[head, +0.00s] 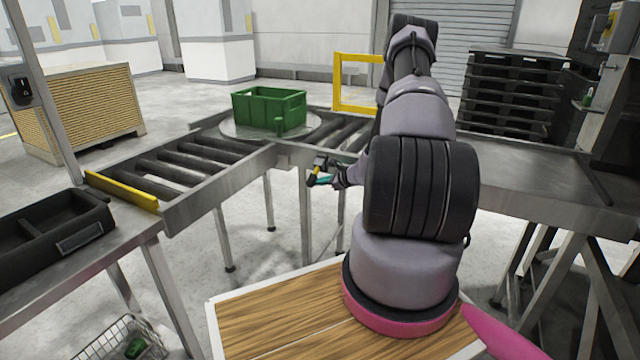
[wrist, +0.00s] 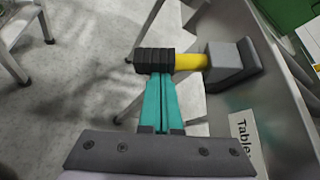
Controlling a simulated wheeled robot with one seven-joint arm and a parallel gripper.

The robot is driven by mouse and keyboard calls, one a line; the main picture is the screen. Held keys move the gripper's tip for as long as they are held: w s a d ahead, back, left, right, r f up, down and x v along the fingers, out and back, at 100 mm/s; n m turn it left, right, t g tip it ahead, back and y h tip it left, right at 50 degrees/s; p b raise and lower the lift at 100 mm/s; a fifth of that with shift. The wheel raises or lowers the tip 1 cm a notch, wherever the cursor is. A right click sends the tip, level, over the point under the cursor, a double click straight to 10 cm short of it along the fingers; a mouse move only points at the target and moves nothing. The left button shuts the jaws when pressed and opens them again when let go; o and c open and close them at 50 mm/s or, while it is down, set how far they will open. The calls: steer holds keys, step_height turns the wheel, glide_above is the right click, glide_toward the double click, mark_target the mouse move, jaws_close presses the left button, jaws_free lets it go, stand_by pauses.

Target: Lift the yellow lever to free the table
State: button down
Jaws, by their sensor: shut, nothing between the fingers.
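The yellow lever (wrist: 190,62) has a ribbed black grip (wrist: 152,62) and sticks out from a grey block on the side of the metal frame in the wrist view. It also shows small in the head view (head: 317,170). My gripper (wrist: 164,80) has teal fingers closed together and empty. Its tips end at the edge of the black grip; I cannot tell whether they touch it. My gripper also shows in the head view (head: 322,181). The round grey table (head: 233,130) sits where the roller tracks meet and bears a green crate (head: 268,107).
A label reading "Table" (wrist: 243,135) is on the frame beside the lever. A roller track (head: 190,165) with a yellow end stop (head: 122,190) runs left. A black tray (head: 50,225) is at the far left. A yellow frame (head: 345,82) stands behind the table.

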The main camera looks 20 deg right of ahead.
mark_target(319, 166)
steer(key=shift+r, duration=0.15)
steer(key=r+m+g+y, duration=0.1)
steer(key=m, duration=0.1)
steer(key=r+m+g+y, duration=0.1)
steer(key=r+y, duration=0.1)
steer(key=r+m+g+y, duration=0.1)
steer(key=r+m+y, duration=0.1)
steer(key=shift+s+a+r+m+g, duration=0.2)
steer(key=shift+s+a+m+g, duration=0.1)
steer(key=shift+a, duration=0.1)
steer(key=shift+w+d+r, duration=0.1)
steer(key=shift+r, duration=0.25)
stand_by(0.3)
stand_by(0.4)
